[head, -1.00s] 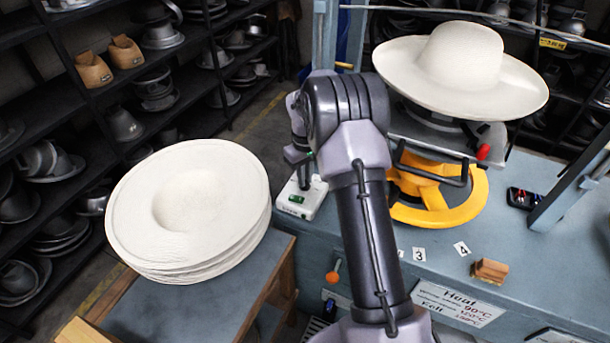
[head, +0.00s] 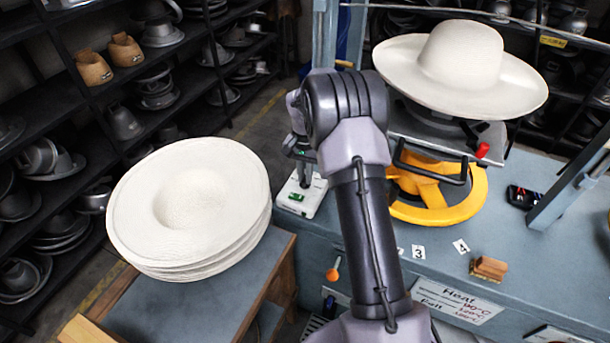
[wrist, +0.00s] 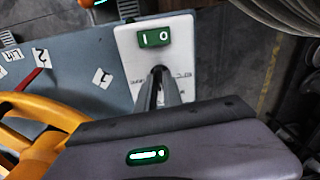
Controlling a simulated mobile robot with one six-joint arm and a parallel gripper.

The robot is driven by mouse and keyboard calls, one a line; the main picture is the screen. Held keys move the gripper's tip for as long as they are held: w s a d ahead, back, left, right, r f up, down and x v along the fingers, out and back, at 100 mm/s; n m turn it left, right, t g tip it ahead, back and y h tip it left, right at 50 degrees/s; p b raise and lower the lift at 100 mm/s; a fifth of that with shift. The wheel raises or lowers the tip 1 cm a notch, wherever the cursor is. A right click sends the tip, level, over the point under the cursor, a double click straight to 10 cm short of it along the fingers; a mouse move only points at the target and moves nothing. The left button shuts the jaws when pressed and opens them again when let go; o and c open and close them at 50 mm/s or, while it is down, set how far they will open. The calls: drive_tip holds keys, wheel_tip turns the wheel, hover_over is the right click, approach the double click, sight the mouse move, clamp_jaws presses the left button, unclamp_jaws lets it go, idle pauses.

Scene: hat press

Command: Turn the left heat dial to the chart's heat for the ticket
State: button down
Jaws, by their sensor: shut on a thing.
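A white control box (head: 303,196) with a green rocker switch (head: 296,197) stands at the bench's left edge. It also shows in the wrist view (wrist: 125,45), with the switch marked I and 0 (wrist: 154,38). My gripper (head: 306,178) points down over this box. In the wrist view its fingers (wrist: 158,76) are shut on the small dial at the box's middle. The fingers cover most of the dial, and its scale and pointer cannot be read. The heat chart (head: 458,301) is on the bench front, with "Heat" and several temperatures, partly legible. I cannot make out a ticket.
A yellow ring-shaped press part (head: 465,205) stands right of my arm, below a white felt hat (head: 460,70). A stack of white hats (head: 190,210) is on the left table. Number cards (head: 461,246) and a wooden block (head: 489,268) lie on the bench.

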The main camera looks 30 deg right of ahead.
drive_tip(key=m, duration=0.4)
drive_tip(key=shift+m+b, duration=0.3)
drive_tip(key=shift+b, duration=0.05)
drive_tip(key=shift+m+b, duration=0.35)
drive_tip(key=shift+m, duration=1.65)
drive_tip(key=c, duration=1.5)
unclamp_jaws()
wheel_tip(320, 180, up, 18)
drive_tip(key=p, duration=0.5)
drive_tip(key=shift+f+p, duration=0.25)
drive_tip(key=shift+p, duration=0.1)
